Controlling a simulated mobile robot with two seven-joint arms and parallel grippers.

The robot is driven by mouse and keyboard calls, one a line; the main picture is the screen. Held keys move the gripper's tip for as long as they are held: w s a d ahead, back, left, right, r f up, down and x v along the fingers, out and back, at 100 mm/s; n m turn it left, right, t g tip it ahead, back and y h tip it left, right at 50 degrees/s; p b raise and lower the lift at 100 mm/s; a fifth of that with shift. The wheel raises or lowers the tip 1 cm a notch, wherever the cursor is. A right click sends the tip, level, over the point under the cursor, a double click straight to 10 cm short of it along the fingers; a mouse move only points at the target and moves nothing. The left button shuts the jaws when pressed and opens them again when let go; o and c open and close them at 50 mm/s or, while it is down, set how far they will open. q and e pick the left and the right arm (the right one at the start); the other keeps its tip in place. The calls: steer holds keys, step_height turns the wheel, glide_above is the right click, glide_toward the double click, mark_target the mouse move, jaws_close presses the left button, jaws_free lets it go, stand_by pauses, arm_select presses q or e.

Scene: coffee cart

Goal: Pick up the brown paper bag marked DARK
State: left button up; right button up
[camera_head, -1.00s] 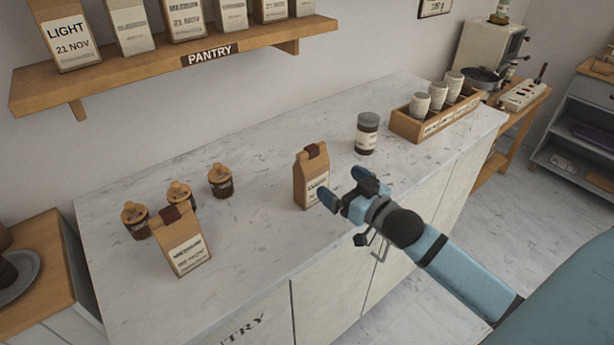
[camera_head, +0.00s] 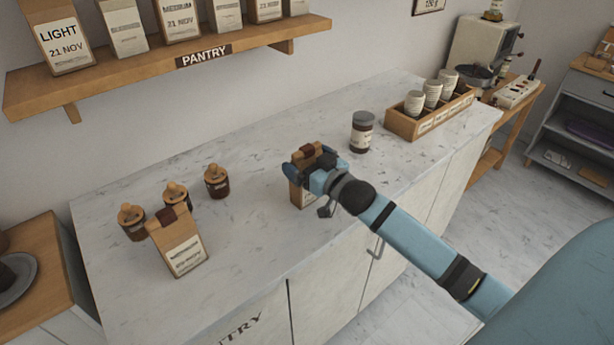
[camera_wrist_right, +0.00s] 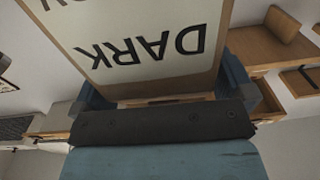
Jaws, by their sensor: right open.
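The brown paper bag marked DARK (camera_head: 299,195) stands on the marble counter, partly hidden behind my right gripper (camera_head: 308,163). Its label reads DARK upside down in the right wrist view (camera_wrist_right: 140,50), filling the space between the two blue fingers. My right gripper is open, with one finger on each side of the bag's upper part. Whether the fingers touch it I cannot tell. My left gripper is not in view.
Another brown bag (camera_head: 181,246) stands at the left front, its label too blurred to read, near three small lidded jars (camera_head: 217,182). A dark jar (camera_head: 362,132) stands behind right. A wooden cup crate (camera_head: 402,124) is farther right. The pantry shelf (camera_head: 130,75) hangs above.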

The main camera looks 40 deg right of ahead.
steer(key=shift+c, duration=0.2)
steer(key=c, duration=1.1)
steer(key=shift+o, duration=0.2)
